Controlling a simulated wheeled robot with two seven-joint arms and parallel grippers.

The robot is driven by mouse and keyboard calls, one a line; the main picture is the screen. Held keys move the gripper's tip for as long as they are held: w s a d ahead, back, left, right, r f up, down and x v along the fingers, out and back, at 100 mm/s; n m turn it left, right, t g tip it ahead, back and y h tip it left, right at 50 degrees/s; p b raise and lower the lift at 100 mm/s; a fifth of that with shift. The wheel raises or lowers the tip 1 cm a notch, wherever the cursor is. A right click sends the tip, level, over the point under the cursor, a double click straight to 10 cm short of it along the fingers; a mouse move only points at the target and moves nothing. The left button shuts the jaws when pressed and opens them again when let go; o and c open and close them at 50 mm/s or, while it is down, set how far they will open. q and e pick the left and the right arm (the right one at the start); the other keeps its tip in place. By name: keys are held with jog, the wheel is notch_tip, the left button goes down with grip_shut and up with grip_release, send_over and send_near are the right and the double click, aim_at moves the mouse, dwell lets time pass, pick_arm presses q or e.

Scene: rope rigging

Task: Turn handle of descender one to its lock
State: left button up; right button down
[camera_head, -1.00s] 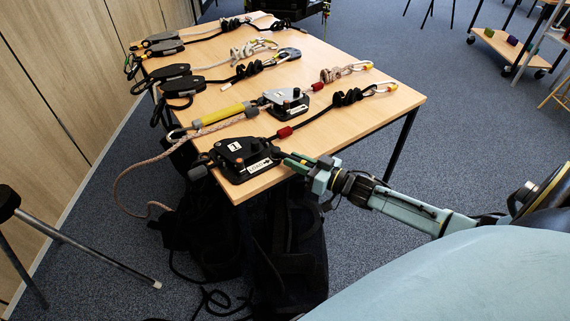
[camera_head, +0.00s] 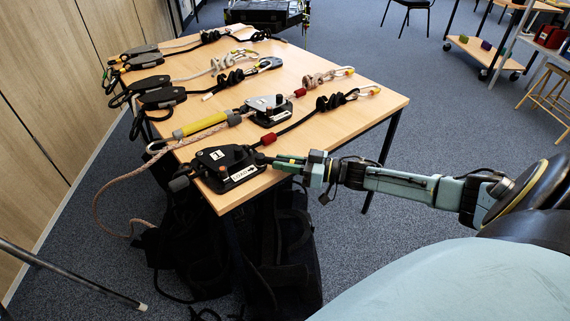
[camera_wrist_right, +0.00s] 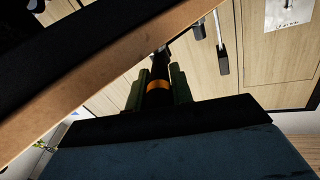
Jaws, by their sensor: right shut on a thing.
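Descender one (camera_head: 222,162), a black device with a white "1" label, lies at the near corner of the wooden table (camera_head: 330,125). My right gripper (camera_head: 278,160) reaches in from the right, level with the table's near edge, with its green fingertips beside the descender. In the right wrist view its two green fingers are closed around a dark handle with an orange band (camera_wrist_right: 158,86). The handle's far end runs out of clear sight, and in the head view the fingers hide most of it. My left gripper is not in view.
A second, grey descender (camera_head: 268,107) sits behind descender one, with a yellow sleeve (camera_head: 200,124) to its left. Coiled ropes with carabiners (camera_head: 350,97) lie along the right. More dark devices (camera_head: 157,92) are at the far left. Dark bags (camera_head: 270,250) hang below the near edge.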

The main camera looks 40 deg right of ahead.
jog(key=c, duration=1.2)
grip_release()
jog(key=shift+c, duration=0.2)
jog(key=shift+s+d, duration=0.2)
jog(key=shift+s, duration=0.05)
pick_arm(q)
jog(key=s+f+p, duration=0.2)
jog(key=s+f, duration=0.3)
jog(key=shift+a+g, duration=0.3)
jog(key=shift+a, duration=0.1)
pick_arm(e)
jog(key=v, duration=1.2)
jog(key=shift+s+d, duration=0.25)
jog(key=shift+c, duration=0.4)
